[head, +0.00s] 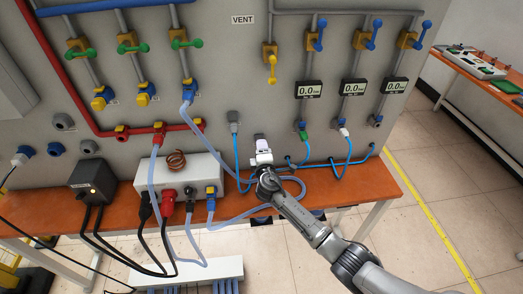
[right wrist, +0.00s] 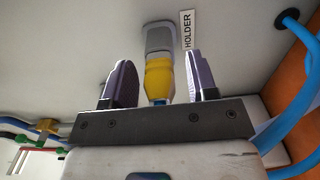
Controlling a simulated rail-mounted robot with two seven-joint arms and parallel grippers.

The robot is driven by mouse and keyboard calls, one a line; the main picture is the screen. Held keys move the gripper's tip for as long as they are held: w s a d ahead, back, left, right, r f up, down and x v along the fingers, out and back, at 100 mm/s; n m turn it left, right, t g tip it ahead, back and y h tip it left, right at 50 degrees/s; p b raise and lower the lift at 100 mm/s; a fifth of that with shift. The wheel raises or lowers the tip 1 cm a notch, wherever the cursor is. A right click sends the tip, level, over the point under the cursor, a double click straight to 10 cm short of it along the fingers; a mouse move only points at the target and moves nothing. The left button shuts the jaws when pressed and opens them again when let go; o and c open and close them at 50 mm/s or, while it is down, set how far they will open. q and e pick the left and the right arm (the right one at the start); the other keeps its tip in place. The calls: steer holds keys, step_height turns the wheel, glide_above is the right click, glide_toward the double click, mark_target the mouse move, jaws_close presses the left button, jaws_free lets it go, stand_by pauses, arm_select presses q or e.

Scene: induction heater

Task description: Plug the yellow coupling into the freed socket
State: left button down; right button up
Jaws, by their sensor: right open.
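In the right wrist view, the yellow coupling (right wrist: 158,78) sits in a grey holder (right wrist: 158,38) on the wall, beside a label reading HOLDER (right wrist: 187,30). A bit of blue shows at its near end. My right gripper (right wrist: 160,82) is open, with one dark finger on each side of the coupling and gaps on both sides. In the head view, my right gripper (head: 262,145) is at the panel above the bench and hides the coupling. I cannot tell which socket is the freed one. My left gripper is out of view.
A white box (head: 185,175) with a copper coil and several plugs stands on the orange bench (head: 375,180). Blue hoses (head: 322,163) run low along the panel right of my gripper. Gauges (head: 352,87) and valves are above. A grey hose (head: 245,212) loops across the bench.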

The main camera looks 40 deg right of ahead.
stand_by(0.4)
steer(key=shift+c, duration=0.5)
steer(key=shift+c, duration=0.6)
jaws_close()
steer(key=shift+a+r, duration=0.1)
steer(key=shift+p+v, duration=1.2)
steer(key=shift+v, duration=1.75)
